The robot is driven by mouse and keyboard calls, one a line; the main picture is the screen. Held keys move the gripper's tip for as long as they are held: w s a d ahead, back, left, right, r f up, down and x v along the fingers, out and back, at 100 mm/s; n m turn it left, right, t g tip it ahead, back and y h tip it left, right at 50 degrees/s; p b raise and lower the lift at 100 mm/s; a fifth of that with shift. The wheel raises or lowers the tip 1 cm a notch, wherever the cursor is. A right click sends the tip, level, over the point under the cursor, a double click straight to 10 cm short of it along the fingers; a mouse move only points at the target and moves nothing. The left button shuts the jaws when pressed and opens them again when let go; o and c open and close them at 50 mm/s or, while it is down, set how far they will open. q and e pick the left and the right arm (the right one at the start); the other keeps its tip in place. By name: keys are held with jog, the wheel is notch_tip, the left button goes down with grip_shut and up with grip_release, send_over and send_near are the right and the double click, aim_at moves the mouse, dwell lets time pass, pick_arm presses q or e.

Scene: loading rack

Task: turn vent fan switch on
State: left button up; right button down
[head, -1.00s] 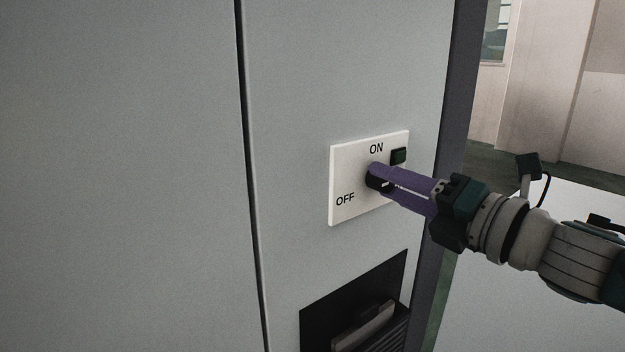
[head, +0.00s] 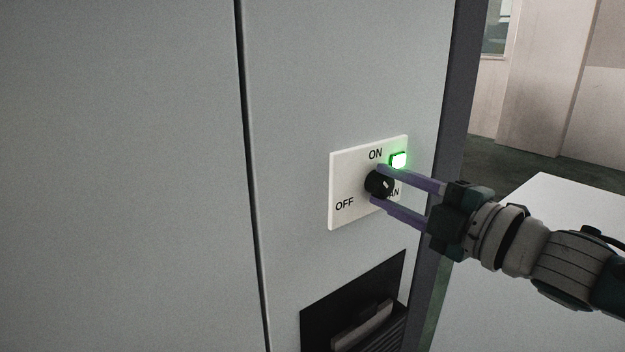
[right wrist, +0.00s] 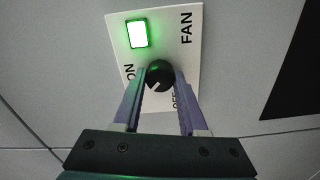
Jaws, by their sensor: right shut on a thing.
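The vent fan switch is a round black knob (head: 378,183) on a white plate (head: 342,180) marked ON, OFF and FAN. A square indicator (head: 398,160) beside ON glows bright green. The right wrist view also shows the lit indicator (right wrist: 138,34) and the knob (right wrist: 160,75), whose pale pointer mark sits at its lower left. My right gripper (head: 377,185) has its purple fingers on opposite sides of the knob and is shut on it. In the head view one finger is above and one below the knob, partly covering the FAN lettering. My left gripper is not in view.
The plate is on a flat grey cabinet panel (head: 330,80) with a dark vertical seam to its left. A dark recess (head: 325,305) with a slotted part lies below the plate. A white surface (head: 545,200) stands to the right, behind my right arm.

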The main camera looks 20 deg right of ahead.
jog(key=m+p, duration=0.1)
jog(key=m, duration=0.3)
jog(key=shift+r+m, duration=0.1)
jog(key=shift+m, duration=0.2)
jog(key=m, duration=0.4)
jog(key=shift+m, duration=0.3)
jog(key=shift+c, duration=2.2)
grip_release()
jog(key=v, duration=1)
jog(key=shift+p, duration=0.45)
